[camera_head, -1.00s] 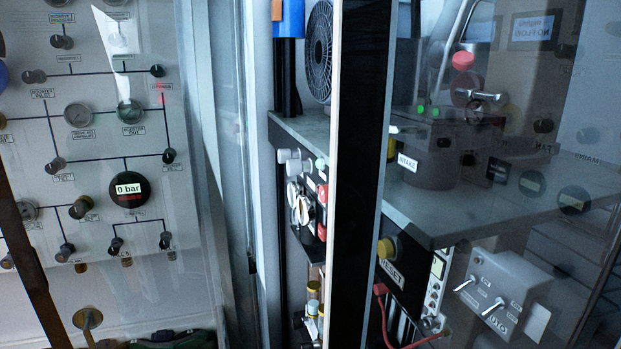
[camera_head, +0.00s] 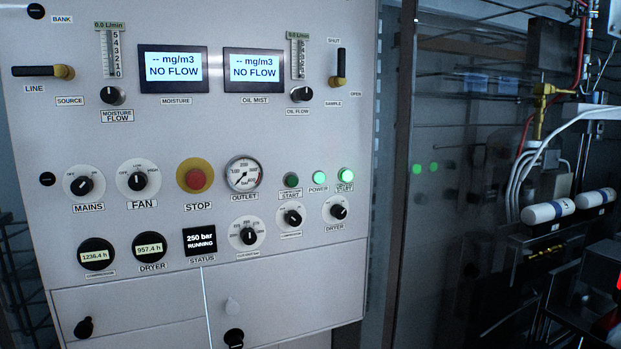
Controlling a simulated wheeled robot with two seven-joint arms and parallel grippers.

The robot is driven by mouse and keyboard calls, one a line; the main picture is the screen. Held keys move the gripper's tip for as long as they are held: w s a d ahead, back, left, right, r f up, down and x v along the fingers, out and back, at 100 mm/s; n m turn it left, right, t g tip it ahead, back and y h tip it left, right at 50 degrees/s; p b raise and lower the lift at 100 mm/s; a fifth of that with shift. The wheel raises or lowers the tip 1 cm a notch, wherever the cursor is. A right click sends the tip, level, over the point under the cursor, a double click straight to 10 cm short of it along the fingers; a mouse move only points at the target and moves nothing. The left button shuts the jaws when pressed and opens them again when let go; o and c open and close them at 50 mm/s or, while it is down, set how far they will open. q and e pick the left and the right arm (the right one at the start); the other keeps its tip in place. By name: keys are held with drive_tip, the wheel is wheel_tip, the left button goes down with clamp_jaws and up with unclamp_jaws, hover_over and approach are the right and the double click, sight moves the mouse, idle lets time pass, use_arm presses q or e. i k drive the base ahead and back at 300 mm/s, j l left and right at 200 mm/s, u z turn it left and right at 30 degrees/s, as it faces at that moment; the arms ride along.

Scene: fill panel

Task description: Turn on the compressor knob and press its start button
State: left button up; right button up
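A grey upright control panel (camera_head: 225,130) fills the left and middle of the head view. A black knob (camera_head: 291,218) in its lower knob row has a small label that seems to read compressor. Above it is a dark green, unlit button (camera_head: 291,180) labelled START. Right of that button are a lit green power lamp (camera_head: 319,177) and a brightly lit green button (camera_head: 345,175) above the dryer knob (camera_head: 338,211). The exact knob setting is too small to read. Neither of my grippers shows.
The red STOP button (camera_head: 195,179), mains knob (camera_head: 84,185), fan knob (camera_head: 138,180) and outlet gauge (camera_head: 243,174) sit left of the start button. The status display (camera_head: 199,241) reads 250 bar, running.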

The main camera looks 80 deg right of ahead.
sight(292, 217)
drive_tip(key=z, duration=2.6)
